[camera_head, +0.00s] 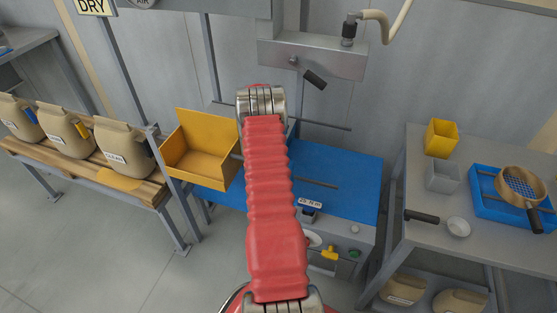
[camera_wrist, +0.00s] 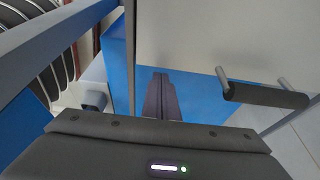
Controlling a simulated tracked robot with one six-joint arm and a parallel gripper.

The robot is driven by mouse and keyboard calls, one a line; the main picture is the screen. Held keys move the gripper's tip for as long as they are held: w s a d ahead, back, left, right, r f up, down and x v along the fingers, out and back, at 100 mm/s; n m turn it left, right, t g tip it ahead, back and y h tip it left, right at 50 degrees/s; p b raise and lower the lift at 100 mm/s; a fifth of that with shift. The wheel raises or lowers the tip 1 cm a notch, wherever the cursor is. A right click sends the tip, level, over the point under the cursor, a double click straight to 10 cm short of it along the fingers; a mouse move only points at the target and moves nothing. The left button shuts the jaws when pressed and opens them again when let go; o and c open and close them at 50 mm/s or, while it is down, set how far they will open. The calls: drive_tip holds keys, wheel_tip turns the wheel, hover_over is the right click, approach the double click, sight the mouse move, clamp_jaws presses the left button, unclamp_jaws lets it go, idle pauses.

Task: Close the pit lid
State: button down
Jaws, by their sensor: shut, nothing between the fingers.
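My gripper (camera_wrist: 160,78) shows in the wrist view, its dark fingers together and empty, over a blue surface (camera_wrist: 205,90). A black bar handle (camera_wrist: 265,95) on two metal posts is to its right and apart from it. I cannot tell for sure whether this handle belongs to the pit lid. In the head view my red arm reaches over the blue-topped bench (camera_head: 345,170) and hides part of it, and my gripper is out of sight there. A yellow open-topped bin (camera_head: 197,165) with a raised back panel stands left of the arm.
Thin rods stick out over the bench. Sacks (camera_head: 67,135) stand on a wooden bench at left. A grey table (camera_head: 425,180) with a blue tray (camera_head: 485,205) and sieve (camera_head: 518,185) is at right.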

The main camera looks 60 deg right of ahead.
drive_tip(key=s, duration=0.3)
drive_tip(key=shift+d, duration=0.4)
drive_tip(key=v, duration=1)
drive_tip(key=shift+w, duration=0.1)
